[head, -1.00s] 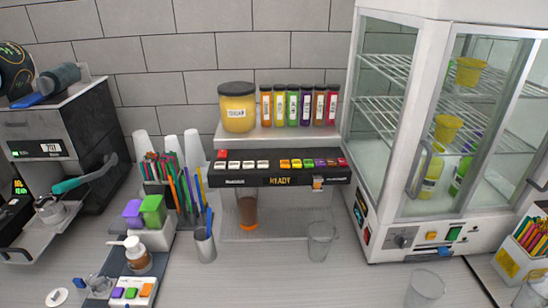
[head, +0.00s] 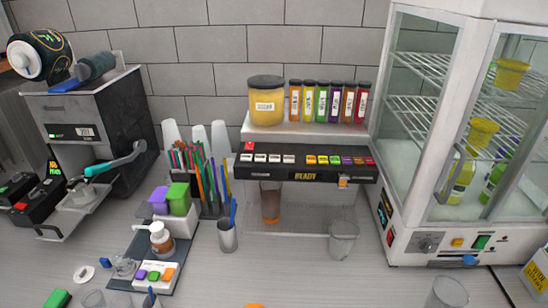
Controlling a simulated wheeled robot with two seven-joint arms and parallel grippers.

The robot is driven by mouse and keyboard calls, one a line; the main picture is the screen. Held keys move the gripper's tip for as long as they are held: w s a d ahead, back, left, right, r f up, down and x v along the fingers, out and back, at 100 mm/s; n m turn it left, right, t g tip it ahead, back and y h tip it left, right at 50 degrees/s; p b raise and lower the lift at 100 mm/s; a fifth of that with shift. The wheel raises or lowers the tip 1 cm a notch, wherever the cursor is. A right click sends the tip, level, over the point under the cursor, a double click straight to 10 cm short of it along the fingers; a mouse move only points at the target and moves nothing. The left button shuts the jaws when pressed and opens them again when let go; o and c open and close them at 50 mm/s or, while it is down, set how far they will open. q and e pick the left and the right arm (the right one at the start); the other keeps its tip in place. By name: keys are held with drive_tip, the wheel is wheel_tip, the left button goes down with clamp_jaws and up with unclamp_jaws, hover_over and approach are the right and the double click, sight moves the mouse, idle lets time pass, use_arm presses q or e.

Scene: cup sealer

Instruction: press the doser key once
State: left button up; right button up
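A black key panel (head: 308,170) with a yellow READY display (head: 306,176) stands at the back middle. I take it to be the doser, but no readable label confirms this. It has a red key (head: 249,147) at its upper left, a row of white keys (head: 275,158) and a row of coloured keys (head: 335,160). The key lettering is too small to read. A clear cup with brown contents (head: 270,203) stands under its left part. Neither of my grippers is in view.
A clear empty cup (head: 343,240) stands right of the drip area. A metal cup of pens (head: 227,236) stands in front left. A glass-doored cabinet (head: 445,125) is at right, a dark machine (head: 95,130) at left.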

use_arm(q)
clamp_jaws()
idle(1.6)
